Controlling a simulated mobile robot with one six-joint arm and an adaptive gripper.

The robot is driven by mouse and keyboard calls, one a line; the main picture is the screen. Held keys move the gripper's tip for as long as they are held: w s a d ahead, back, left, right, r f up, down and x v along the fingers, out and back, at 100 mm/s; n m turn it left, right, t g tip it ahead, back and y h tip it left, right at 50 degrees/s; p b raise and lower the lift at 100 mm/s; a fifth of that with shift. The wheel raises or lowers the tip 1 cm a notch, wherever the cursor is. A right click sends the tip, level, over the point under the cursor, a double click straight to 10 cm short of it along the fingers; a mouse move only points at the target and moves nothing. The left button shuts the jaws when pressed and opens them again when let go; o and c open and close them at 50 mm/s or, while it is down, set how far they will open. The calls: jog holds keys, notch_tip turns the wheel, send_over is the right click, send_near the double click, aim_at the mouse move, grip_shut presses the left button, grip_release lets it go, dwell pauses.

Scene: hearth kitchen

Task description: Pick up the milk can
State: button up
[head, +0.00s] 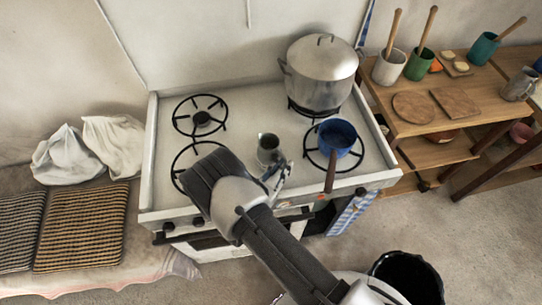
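A small grey metal can (268,149), which looks like the milk can, stands upright on the white stove top (255,107), between the front burners. My gripper (277,174) is just in front of the can and to its lower right in the picture. My wrist hides part of the gripper, so its opening does not show clearly. I cannot tell whether the fingers touch the can. A similar grey metal jug (519,85) stands on the wooden shelf at the right.
A large lidded pot (320,75) stands on the back right burner. A blue saucepan (337,137) sits on the front right burner, its handle pointing forward, close to my gripper. The left burners (200,115) are bare. A bench with striped cushions (82,228) is at left.

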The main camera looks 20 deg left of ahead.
jog(key=shift+x, duration=0.85)
jog(key=shift+c, duration=0.3)
grip_shut()
